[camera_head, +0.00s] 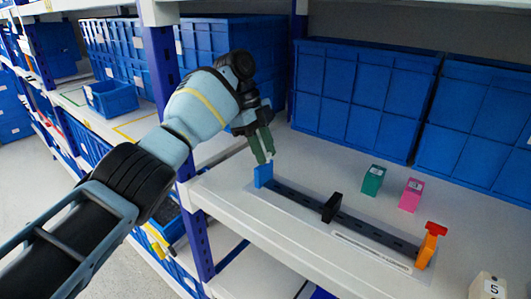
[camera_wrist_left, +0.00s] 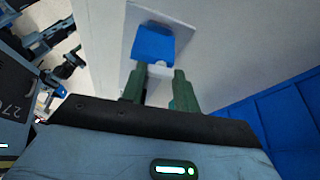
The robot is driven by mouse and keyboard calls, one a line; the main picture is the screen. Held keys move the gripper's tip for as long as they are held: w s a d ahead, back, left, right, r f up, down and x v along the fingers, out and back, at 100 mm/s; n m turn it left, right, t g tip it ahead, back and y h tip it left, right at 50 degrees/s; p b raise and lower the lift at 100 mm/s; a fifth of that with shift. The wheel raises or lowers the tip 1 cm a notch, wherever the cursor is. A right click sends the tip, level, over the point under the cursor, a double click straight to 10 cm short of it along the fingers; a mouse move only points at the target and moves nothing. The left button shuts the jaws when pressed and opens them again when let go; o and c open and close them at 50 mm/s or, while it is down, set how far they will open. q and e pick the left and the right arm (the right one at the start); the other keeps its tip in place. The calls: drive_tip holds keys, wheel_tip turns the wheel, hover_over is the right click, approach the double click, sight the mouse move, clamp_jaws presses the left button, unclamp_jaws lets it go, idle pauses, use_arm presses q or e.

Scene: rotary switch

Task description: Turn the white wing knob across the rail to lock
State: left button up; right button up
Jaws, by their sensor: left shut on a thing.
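The white wing knob (camera_wrist_left: 158,72) shows as a small pale piece between my left fingertips, on top of the blue block (camera_wrist_left: 153,42). My left gripper (camera_wrist_left: 158,82) is shut on this knob, and its green fingers cover most of it, so I cannot tell its exact angle. In the head view my left gripper (camera_head: 265,158) reaches down from above to the blue block (camera_head: 263,176) at the left end of the dark slotted rail (camera_head: 300,195). My right gripper is not recognizable in either view.
A black block (camera_head: 331,207) sits mid-rail. An orange block (camera_head: 427,248) with a red knob (camera_head: 437,229) stands at the right end. Green (camera_head: 373,180) and pink (camera_head: 411,195) blocks stand behind the rail. Large blue bins (camera_head: 365,95) line the back. A white numbered block (camera_head: 487,287) is front right.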

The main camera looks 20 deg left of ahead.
use_arm(q)
drive_tip(key=shift+m+b, duration=0.35)
drive_tip(key=shift+m, duration=0.25)
use_arm(e)
drive_tip(key=shift+f, duration=0.5)
use_arm(q)
drive_tip(key=shift+g, duration=0.3)
use_arm(e)
drive_tip(key=shift+s, duration=0.1)
use_arm(q)
drive_tip(key=shift+r, duration=0.1)
use_arm(e)
drive_tip(key=shift+s+f, duration=0.15)
drive_tip(key=shift+s, duration=0.1)
use_arm(q)
drive_tip(key=o, duration=1)
use_arm(e)
drive_tip(key=shift+s, duration=0.2)
